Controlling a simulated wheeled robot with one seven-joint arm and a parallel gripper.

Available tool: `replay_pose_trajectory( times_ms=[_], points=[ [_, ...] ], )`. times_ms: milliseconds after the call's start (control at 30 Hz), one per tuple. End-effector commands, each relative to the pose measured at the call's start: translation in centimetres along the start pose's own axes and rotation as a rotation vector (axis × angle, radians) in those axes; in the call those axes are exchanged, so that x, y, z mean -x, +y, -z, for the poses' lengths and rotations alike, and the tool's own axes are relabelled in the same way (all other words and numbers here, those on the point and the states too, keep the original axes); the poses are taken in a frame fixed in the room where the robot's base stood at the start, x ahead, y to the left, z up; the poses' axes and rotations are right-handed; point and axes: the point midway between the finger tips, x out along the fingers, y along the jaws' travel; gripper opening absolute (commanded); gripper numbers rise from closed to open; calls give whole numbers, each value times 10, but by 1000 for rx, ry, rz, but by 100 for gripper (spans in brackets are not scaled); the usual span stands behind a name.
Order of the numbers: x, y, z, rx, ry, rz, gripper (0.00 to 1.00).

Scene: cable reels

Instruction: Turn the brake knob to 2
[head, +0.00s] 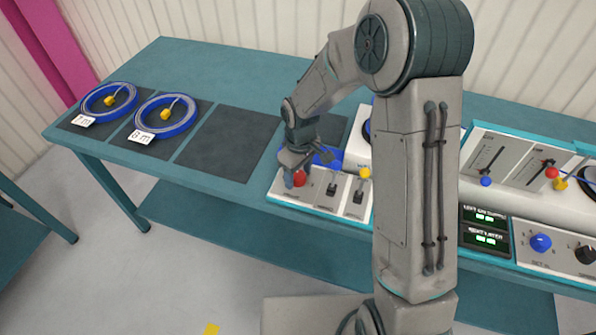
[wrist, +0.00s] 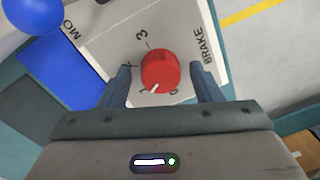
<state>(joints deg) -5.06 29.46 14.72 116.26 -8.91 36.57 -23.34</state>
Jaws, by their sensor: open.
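The brake knob is red and sits on a pale panel in the head view (head: 299,179); it also shows in the wrist view (wrist: 160,68). Its white pointer aims down and slightly left in the wrist view. A printed 3 and BRAKE are legible; the other dial marks are partly hidden or too small to read surely. My gripper (head: 290,163) is at the knob. In the wrist view my open fingers (wrist: 160,72) stand on the knob's left and right, with a visible gap on each side.
A blue rounded part (wrist: 30,15) shows at upper left in the wrist view. Blue cable reels (head: 110,100) lie on dark mats at the left. Another dark mat (head: 228,143) is empty. My arm hides the panel's middle.

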Motion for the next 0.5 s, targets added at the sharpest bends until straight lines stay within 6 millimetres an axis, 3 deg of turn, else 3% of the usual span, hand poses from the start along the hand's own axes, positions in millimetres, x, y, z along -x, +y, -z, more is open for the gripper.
replay_pose_trajectory(
  times_ms=[200,367,500],
  points=[
    [0,0,0,0,0,0,56],
    [0,0,0,0,0,0,14],
    [0,0,0,-1,1,0,14]
  ],
)
